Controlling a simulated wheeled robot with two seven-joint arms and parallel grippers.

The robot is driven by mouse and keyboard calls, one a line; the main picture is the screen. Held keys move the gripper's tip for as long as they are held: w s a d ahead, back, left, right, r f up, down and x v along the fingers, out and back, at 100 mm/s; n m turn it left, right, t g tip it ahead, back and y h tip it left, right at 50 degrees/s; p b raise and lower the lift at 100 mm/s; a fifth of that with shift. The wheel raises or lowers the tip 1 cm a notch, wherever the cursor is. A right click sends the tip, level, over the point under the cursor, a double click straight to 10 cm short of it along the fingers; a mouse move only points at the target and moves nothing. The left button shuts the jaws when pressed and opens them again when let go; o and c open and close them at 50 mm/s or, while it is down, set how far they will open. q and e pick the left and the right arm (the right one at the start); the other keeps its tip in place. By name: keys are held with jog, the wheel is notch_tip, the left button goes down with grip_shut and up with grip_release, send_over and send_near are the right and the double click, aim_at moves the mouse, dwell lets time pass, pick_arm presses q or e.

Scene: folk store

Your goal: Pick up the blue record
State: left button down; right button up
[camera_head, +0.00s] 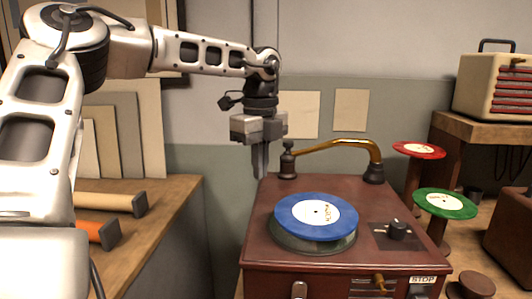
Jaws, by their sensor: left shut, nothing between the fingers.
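The blue record (340,212), with a white label, lies on the round platter (312,246) of the dark red record player (262,247). My left gripper (260,172) points down with its fingers shut and nothing between them. In the picture it is above and left of the blue record, by the player's far left corner, and apart from the record. My right gripper is not in view.
A brass tone arm (335,143) arches over the back of the player, and a black knob (398,230) is at its right. A red record (420,150) and a green record (445,203) sit on stands to the right. A wooden shelf (165,210) is at left.

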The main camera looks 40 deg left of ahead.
pick_arm(q)
notch_tip(320, 180, down, 5)
jog(key=shift+d+f, duration=0.1)
jog(key=shift+f, duration=0.1)
jog(key=shift+d+r+p, duration=0.15)
jog(key=shift+d+p, duration=0.4)
jog(key=shift+d, duration=0.7)
jog(key=shift+w+d, duration=0.1)
jog(key=shift+d, duration=0.55)
